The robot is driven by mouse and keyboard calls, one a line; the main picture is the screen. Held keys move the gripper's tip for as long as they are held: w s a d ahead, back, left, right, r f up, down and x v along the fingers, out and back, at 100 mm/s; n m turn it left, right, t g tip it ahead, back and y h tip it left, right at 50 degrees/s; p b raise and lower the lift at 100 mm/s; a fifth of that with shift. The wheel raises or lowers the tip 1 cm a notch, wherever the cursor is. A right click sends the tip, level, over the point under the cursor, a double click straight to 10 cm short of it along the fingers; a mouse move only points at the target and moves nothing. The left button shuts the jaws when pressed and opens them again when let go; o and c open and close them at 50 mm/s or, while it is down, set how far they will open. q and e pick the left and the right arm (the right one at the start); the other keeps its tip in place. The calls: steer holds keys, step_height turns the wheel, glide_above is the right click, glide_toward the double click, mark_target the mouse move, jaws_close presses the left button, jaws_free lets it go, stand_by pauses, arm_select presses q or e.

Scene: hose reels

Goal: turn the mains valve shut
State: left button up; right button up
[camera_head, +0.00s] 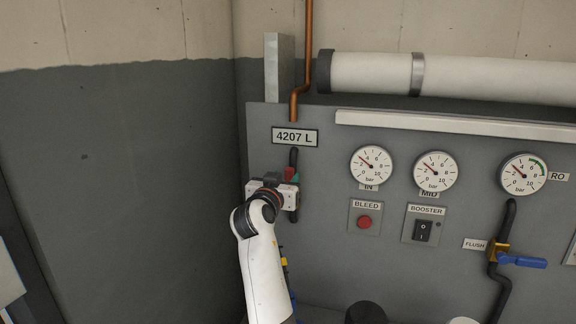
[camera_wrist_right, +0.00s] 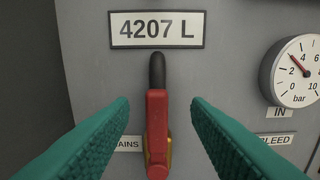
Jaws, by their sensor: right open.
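The mains valve's red lever (camera_wrist_right: 156,130) stands upright in the middle of the right wrist view, in line with the black pipe (camera_wrist_right: 157,70) above it. A bit of the brass body (camera_wrist_right: 169,152) shows behind it. The label beside it (camera_wrist_right: 129,144) reads "AINS", its left end hidden by a finger. My right gripper (camera_wrist_right: 160,108) is open, with one green finger on each side of the lever and visible gaps to both. In the head view my right gripper (camera_head: 291,179) is at the panel and hides most of the valve. My left gripper is not in view.
The grey panel (camera_head: 330,240) carries a "4207 L" display (camera_head: 295,137) above the valve. To the right are three gauges, a red BLEED button (camera_head: 364,222), a BOOSTER switch (camera_head: 423,230) and a blue FLUSH lever (camera_head: 524,262). A copper pipe (camera_head: 307,45) runs down above the display.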

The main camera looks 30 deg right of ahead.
mark_target(288, 172)
steer(key=p+x, duration=0.1)
steer(key=x, duration=0.3)
steer(key=shift+w+d, duration=0.15)
steer(key=shift+w, duration=0.25)
steer(key=shift+w+d, duration=0.3)
steer(key=shift+d, duration=0.15)
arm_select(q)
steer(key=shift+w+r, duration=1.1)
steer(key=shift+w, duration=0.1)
arm_select(e)
steer(key=shift+w+d+f, duration=0.1)
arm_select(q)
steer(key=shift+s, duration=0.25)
arm_select(e)
steer(key=shift+c, duration=0.5)
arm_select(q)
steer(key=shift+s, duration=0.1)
arm_select(e)
jaws_close()
